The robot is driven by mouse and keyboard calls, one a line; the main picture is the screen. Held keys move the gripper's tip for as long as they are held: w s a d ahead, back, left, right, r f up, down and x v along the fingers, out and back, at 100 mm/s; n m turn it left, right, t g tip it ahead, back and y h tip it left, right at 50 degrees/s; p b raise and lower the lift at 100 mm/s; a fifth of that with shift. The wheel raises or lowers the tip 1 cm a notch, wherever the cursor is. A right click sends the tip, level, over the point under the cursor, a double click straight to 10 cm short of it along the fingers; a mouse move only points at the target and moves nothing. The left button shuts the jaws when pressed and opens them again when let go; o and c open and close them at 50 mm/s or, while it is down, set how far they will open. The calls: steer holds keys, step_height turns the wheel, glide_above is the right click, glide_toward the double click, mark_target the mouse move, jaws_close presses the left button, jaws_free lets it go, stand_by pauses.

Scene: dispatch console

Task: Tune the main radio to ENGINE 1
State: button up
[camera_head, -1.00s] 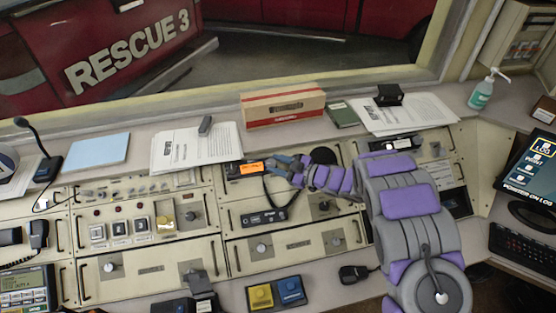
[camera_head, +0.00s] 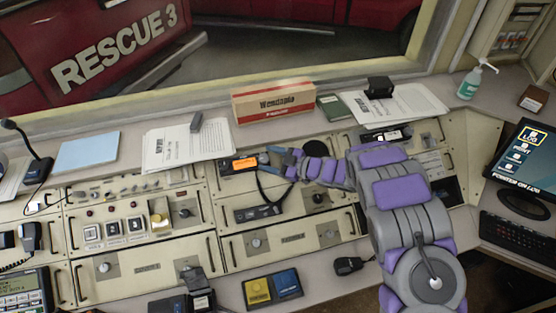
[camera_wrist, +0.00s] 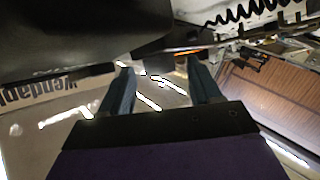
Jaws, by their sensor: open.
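A dark radio with a lit orange display (camera_head: 244,164) sits in the upper middle of the console. I take it to be the main radio; its display text is too small to read. My gripper (camera_head: 269,159) is open just right of the display, at the radio's right end. The head view does not show whether it touches the radio. In the wrist view, my gripper's two fingers (camera_wrist: 161,82) stand apart with nothing clearly between them. A large dark shape fills the upper left there, and a small orange glow shows beyond the right finger. The radio's knobs cannot be made out.
A red and white box (camera_head: 273,102) stands on the ledge behind the radio, with papers (camera_head: 186,145) to its left. A dark handset (camera_head: 258,213) lies below the radio with its cord near my gripper. A yellow and blue button box (camera_head: 271,288) is in front.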

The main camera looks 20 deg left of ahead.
steer(key=s+d+r+p, duration=0.2)
steer(key=d, duration=1.5)
steer(key=shift+s+r, duration=0.15)
steer(key=shift+s, duration=0.05)
